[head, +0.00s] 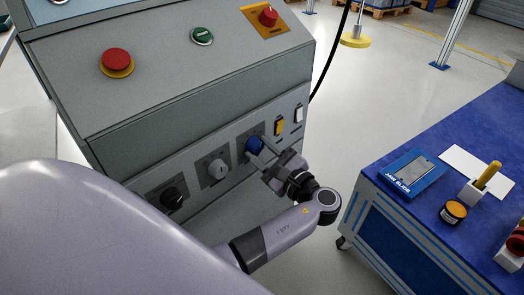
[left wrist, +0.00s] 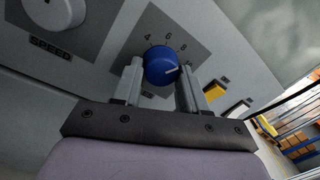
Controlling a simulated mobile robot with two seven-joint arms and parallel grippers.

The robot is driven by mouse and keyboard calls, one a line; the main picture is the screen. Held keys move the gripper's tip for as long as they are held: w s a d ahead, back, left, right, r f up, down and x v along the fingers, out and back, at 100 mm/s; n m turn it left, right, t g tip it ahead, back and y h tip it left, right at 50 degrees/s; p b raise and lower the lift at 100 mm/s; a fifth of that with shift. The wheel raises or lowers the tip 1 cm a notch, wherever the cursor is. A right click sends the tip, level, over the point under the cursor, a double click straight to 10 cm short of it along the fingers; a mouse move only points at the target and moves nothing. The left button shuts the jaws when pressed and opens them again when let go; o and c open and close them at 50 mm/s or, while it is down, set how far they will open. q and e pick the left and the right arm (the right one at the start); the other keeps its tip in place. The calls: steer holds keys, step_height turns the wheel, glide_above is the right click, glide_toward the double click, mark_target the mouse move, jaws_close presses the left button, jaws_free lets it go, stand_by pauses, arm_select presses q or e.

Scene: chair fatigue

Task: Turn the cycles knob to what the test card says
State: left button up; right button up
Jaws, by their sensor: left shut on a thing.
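The blue knob (head: 254,144) is on the front panel of the grey machine, the rightmost of three knobs. In the left wrist view the blue knob (left wrist: 162,63) has a white pointer line aimed to the right.
A grey knob (head: 217,168) and a black knob (head: 172,196) sit left of the blue one. Yellow (head: 279,127) and white (head: 299,114) switches are close on its right. A red stop button (head: 116,61) is on top. The blue workbench (head: 400,215) stands right.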

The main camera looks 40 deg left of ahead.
arm_select(q)
steer(key=shift+n, duration=1.1)
steer(key=o, duration=1.1)
steer(key=shift+c, duration=0.2)
